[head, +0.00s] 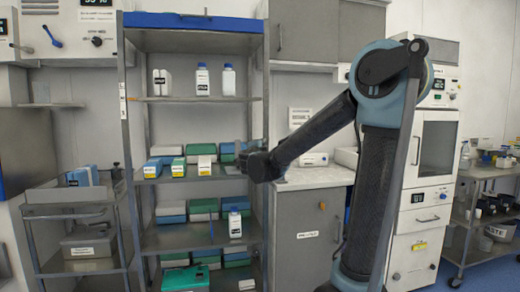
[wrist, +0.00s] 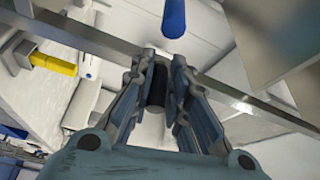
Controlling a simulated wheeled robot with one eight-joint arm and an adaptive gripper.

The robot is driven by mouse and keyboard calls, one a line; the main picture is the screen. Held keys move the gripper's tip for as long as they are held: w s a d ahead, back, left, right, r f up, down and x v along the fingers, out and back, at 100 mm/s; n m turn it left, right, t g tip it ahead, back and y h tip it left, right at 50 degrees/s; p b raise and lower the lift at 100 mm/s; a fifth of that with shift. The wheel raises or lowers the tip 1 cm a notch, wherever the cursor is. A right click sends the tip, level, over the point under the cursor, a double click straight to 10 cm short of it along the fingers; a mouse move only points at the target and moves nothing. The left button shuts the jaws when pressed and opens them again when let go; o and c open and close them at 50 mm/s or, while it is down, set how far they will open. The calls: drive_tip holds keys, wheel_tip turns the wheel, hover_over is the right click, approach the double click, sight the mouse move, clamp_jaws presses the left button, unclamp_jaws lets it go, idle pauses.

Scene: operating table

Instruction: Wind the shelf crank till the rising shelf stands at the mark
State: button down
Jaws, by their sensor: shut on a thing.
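The shelf unit (head: 194,20) stands left of centre in the head view, with a blue top and several grey shelves. I cannot tell which shelf is the rising one. A small white marker (head: 123,90) sits on its left post. My gripper (head: 248,160) is at the unit's right post, around the height of the middle shelf (head: 205,177). In the wrist view my gripper (wrist: 167,78) is shut on a dark rounded piece (wrist: 157,86), which looks like the crank handle. My fingers hide most of it. The crank's arm is not clear in either view.
A blue cylinder (wrist: 174,18) shows beyond my fingertips. Bottles (head: 202,80) and boxes (head: 198,150) stand on the shelves. A grey cabinet (head: 305,225) stands right of the unit, a cart (head: 80,260) left of it. A metal bar (wrist: 90,38) crosses behind my fingers.

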drive_tip(key=c, duration=1.6)
unclamp_jaws()
drive_tip(key=shift+w+d, duration=0.15)
drive_tip(key=shift+d, duration=0.05)
drive_tip(key=shift+s+a+f, duration=0.1)
drive_tip(key=shift+s+a, duration=0.05)
drive_tip(key=shift+s, duration=0.4)
drive_tip(key=s, duration=0.7)
drive_tip(key=s+a+f, duration=0.1)
drive_tip(key=s, duration=0.2)
drive_tip(key=shift+s+a, duration=0.1)
drive_tip(key=shift+s, duration=0.25)
